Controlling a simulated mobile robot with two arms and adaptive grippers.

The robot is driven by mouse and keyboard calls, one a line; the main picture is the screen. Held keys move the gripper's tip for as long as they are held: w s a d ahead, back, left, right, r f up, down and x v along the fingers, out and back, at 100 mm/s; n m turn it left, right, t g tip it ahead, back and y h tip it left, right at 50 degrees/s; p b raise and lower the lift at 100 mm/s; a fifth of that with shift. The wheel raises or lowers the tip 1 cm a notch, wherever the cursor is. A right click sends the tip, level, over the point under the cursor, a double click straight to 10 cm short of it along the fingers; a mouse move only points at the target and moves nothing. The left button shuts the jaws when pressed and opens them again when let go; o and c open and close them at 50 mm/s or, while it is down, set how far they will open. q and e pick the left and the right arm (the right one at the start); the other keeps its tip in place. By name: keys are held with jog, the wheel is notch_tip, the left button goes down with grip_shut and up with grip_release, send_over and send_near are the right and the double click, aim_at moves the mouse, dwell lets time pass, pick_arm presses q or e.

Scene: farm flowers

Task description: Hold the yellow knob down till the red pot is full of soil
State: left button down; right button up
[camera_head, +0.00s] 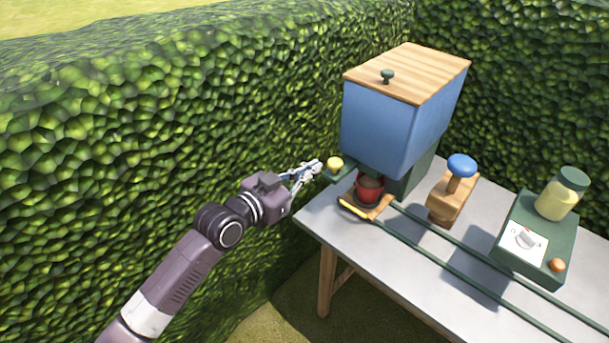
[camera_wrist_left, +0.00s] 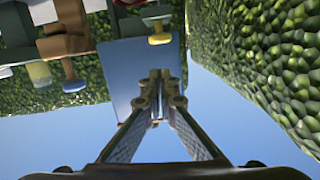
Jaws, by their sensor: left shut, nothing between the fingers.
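The yellow knob (camera_head: 335,163) sits on a green lever at the left of the blue soil hopper (camera_head: 378,125). The red pot (camera_head: 369,192) stands under the hopper on a small wooden carriage with a yellow front edge; something brown shows at its top, but the fill level is hard to tell. My left gripper (camera_head: 316,167) is shut and empty, its tips just left of the knob, seemingly a little apart from it. In the left wrist view the shut fingertips (camera_wrist_left: 160,76) point toward the yellow knob (camera_wrist_left: 160,39), with a gap between. My right gripper is out of view.
Green rails run along the grey table (camera_head: 400,270) from the carriage to the front right. A wooden stand with a blue knob (camera_head: 461,166) and a green box with a dial (camera_head: 525,238) and a jar (camera_head: 562,193) stand right. A hedge (camera_head: 150,130) is close behind.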

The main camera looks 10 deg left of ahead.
pick_arm(q)
jog(key=v, duration=0.2)
jog(key=shift+s+a+r, duration=0.1)
jog(key=shift+s, duration=0.15)
jog(key=a+f+n+g+y, duration=0.1)
jog(key=a+f+n+y, duration=0.15)
jog(key=f, duration=0.65)
jog(key=a+f+n+y, duration=0.1)
jog(key=a+f, duration=0.3)
jog(key=f, duration=0.6)
jog(key=s+a+f+n+g+y+b, duration=0.1)
jog(key=s+a+f+g+y, duration=0.3)
jog(key=f, duration=0.7)
jog(key=s+a+f+h, duration=0.1)
jog(key=s+a+f, duration=0.2)
jog(key=s+f, duration=0.55)
jog(key=s+a+f+n+g+y, duration=0.1)
jog(key=s+a+f+g+y, duration=0.2)
jog(key=s+f, duration=1.5)
jog(key=s+f+g, duration=0.2)
jog(key=s+f, duration=0.2)
jog(key=s, duration=0.7)
jog(key=s+f+g, duration=0.2)
jog(key=s+f, duration=0.2)
jog(key=s, duration=0.8)
jog(key=shift+s+f+g+b, duration=0.2)
jog(key=shift+f+g+b, duration=0.1)
jog(key=shift+b, duration=0.15)
